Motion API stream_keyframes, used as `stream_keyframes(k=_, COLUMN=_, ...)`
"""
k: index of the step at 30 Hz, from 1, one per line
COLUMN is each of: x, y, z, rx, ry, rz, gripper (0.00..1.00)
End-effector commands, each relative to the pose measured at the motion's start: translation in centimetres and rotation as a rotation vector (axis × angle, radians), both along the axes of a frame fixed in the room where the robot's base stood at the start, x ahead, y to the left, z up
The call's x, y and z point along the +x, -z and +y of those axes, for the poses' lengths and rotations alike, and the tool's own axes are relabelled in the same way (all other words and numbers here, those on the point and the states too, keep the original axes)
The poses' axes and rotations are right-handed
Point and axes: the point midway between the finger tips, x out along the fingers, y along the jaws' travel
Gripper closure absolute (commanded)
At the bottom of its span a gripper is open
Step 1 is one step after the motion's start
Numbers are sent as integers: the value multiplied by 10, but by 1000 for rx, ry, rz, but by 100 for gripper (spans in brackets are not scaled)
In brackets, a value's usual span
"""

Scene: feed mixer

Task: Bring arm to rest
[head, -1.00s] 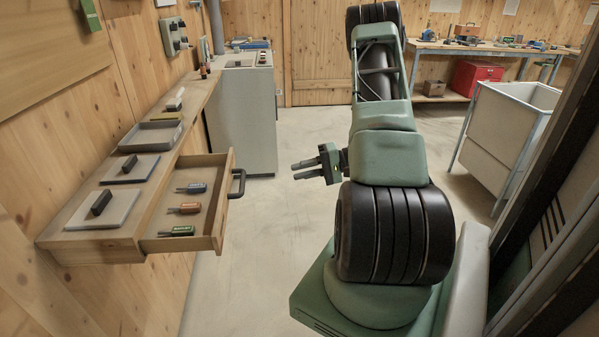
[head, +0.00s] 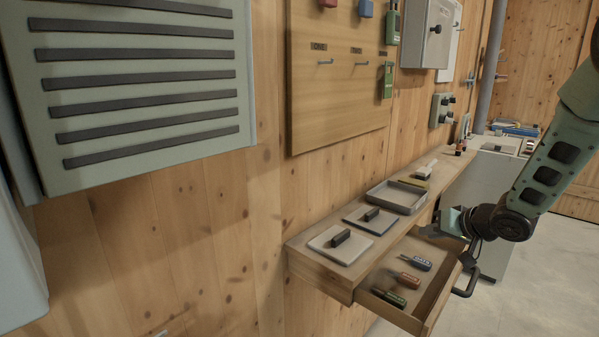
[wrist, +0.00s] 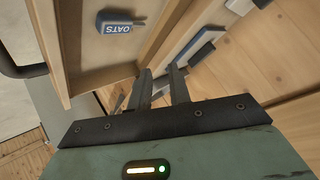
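My gripper (head: 432,231) is over the far part of the open drawer (head: 434,309), beside the wooden shelf, in the head view. In the wrist view its two fingers (wrist: 160,90) stand apart with nothing visible between them, so it is open and empty. My arm comes in from the right edge of the head view. The drawer holds a blue tag (head: 415,262), a red-orange tag (head: 407,281) and a green tag (head: 390,297). The blue tag, lettered OATS (wrist: 115,27), shows in the wrist view, apart from the fingers.
The wooden shelf (head: 318,278) carries two plates with dark handles and a grey tray (head: 397,197). The drawer handle (head: 467,284) juts out to the right. A wall board (head: 335,110) with hooks hangs above, and a grey cabinet (head: 480,190) stands behind. Floor is free at right.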

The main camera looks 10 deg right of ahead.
Motion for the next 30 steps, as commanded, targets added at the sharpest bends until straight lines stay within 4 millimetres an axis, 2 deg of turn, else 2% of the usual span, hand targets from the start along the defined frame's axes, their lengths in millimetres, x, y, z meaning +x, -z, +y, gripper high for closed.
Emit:
stream_keyframes(k=1, x=-1, y=-12, z=38, rx=-72, ry=-41, rz=21, gripper=81)
stream_keyframes(k=5, x=-31, y=-26, z=122, rx=-245, ry=-145, rz=129, gripper=81)
stream_keyframes(k=6, x=-48, y=-30, z=146, rx=-292, ry=-186, rz=169, gripper=81)
stream_keyframes(k=8, x=-77, y=-33, z=178, rx=-352, ry=-255, rz=231, gripper=81)
stream_keyframes(k=9, x=-98, y=-35, z=197, rx=-388, ry=-305, rz=272, gripper=81)
stream_keyframes(k=11, x=-133, y=-38, z=223, rx=-437, ry=-385, rz=336, gripper=81)
stream_keyframes(k=12, x=-158, y=-39, z=238, rx=-465, ry=-443, rz=376, gripper=81)
stream_keyframes(k=15, x=-220, y=-43, z=266, rx=-525, ry=-588, rz=473, gripper=81)
stream_keyframes(k=18, x=-273, y=-46, z=282, rx=-565, ry=-716, rz=554, gripper=81)
stream_keyframes(k=21, x=-312, y=-48, z=289, rx=-588, ry=-813, rz=611, gripper=81)
stream_keyframes(k=25, x=-338, y=-50, z=292, rx=-601, ry=-879, rz=650, gripper=81)
stream_keyframes(k=30, x=-342, y=-50, z=292, rx=-602, ry=-890, rz=658, gripper=81)
